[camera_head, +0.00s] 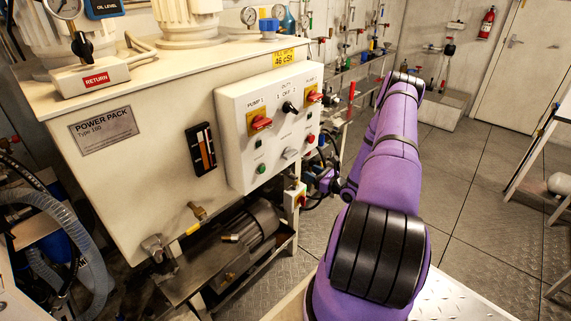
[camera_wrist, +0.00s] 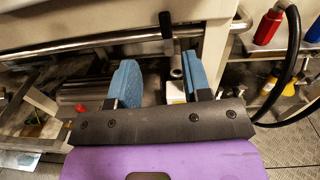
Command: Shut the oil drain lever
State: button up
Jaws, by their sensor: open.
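My gripper (camera_wrist: 160,72) is open in the wrist view, its two blue fingers apart with nothing held between them. Just beyond the fingertips a metal pipe (camera_wrist: 177,62) stands in the gap, nearer the right finger. Above it a black handle (camera_wrist: 166,24) hangs upright against the pale frame; it may be the oil drain lever, but I cannot tell for sure. In the head view, my arm reaches past the right side of the power pack (camera_head: 110,180), and the gripper's fingers cannot be made out there. A brass fitting (camera_head: 198,211) sits low on the tank front.
A control box (camera_head: 270,125) with red switches juts from the power pack. A motor (camera_head: 250,232) lies below the tank. In the wrist view, a red-handled part (camera_wrist: 268,27) and a black hose (camera_wrist: 293,65) are at right. Open floor (camera_head: 465,200) lies right of my arm.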

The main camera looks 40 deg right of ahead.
jog(key=w+f, duration=0.1)
jog(key=w, duration=0.9)
jog(key=shift+w+a+m+h, duration=0.25)
jog(key=shift+w+m+h, duration=0.05)
jog(key=shift+w, duration=0.05)
grip_shut()
